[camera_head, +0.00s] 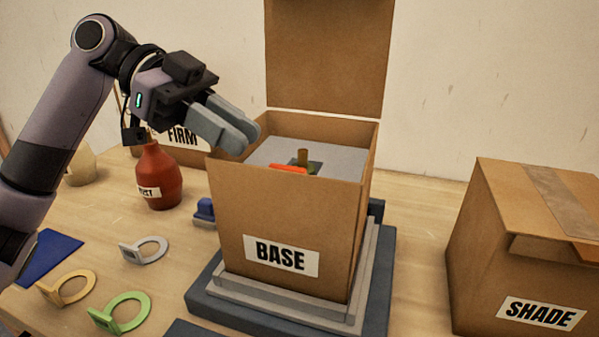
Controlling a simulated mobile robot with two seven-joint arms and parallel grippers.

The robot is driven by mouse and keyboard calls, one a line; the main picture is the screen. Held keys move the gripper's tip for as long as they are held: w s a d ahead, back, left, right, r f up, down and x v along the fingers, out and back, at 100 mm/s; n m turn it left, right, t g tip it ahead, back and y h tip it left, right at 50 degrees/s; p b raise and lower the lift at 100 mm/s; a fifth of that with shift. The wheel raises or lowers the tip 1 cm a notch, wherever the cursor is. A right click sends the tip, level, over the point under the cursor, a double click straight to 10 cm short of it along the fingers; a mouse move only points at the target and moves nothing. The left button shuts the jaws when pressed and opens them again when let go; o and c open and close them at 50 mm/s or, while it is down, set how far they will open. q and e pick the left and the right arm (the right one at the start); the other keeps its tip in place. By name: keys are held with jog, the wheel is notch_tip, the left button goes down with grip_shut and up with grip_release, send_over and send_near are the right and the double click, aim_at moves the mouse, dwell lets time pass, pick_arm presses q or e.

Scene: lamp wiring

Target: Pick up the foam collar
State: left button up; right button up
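A grey foam piece (325,155) lies inside the open cardboard box marked BASE (240,207), a little below its rim. It seems to be the foam collar. A brass-coloured stem (303,157) stands up from a dark opening in it, and a red-orange part (288,169) shows at the front wall, which hides the rest. My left gripper (248,141) is over the box's back left rim, with its fingers pointing down to the right. Its two grey fingers overlap in this view, so the gap between them is unclear. Nothing shows held. My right gripper is not in view.
The box's lid (328,55) stands upright behind it. The box rests on a grey tray (290,309). A closed SHADE box (483,255) is at right. A red bottle (158,180), several coloured rings (125,312) and a blue mat (48,256) are at left.

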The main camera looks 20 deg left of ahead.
aim_at(285, 166)
pick_arm(q)
jog(key=x, duration=0.5)
jog(key=shift+d+f, duration=0.2)
jog(key=shift+c, duration=0.4)
grip_shut()
notch_tip(285, 166, up, 20)
jog(key=p, duration=0.3)
